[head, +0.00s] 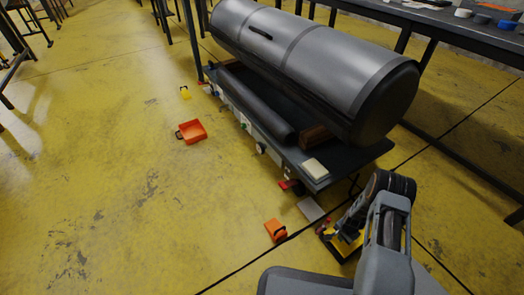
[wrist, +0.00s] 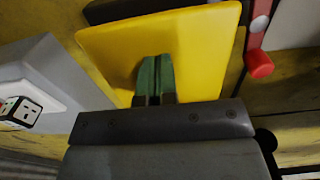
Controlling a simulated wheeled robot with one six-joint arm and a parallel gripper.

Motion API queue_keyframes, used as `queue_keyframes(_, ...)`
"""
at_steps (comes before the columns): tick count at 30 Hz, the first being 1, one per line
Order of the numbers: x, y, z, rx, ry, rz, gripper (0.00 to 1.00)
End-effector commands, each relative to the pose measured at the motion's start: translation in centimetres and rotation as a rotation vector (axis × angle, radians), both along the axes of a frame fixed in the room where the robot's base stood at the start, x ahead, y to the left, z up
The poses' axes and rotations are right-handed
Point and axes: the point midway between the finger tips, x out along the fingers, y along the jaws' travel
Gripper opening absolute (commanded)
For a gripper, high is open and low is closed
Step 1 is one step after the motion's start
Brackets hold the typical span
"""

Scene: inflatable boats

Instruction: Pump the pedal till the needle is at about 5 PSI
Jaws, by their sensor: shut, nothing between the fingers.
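A yellow plate (wrist: 205,50), which looks like the pedal, fills the upper middle of the wrist view. In the head view a yellow piece (head: 346,245) shows low on the floor beside my arm. My gripper (wrist: 155,78) has its green fingers together, with nothing between them, in front of the yellow plate. I cannot tell whether the fingertips touch it. A small round dial (head: 261,148), perhaps the gauge, shows on the bench side in the head view; its needle is too small to read.
A large grey cylinder (head: 310,55) lies on a dark bench (head: 345,165). A red-tipped lever (wrist: 259,64) stands right of the yellow plate. A grey housing with a white socket (wrist: 22,112) is left. Orange pieces (head: 275,230) and an orange tray (head: 192,131) lie on open floor.

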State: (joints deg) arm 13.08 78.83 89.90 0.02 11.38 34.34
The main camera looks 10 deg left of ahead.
Motion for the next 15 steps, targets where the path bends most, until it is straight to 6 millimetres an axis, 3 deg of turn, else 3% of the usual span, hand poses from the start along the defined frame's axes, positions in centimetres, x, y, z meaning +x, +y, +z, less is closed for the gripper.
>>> queue_keyframes(7, 0.1, -0.1, -1.9, -0.001, -0.002, -0.001, 0.00)
queue_keyframes(15, 0.1, -0.1, -0.8, -0.001, -0.004, -0.001, 0.00)
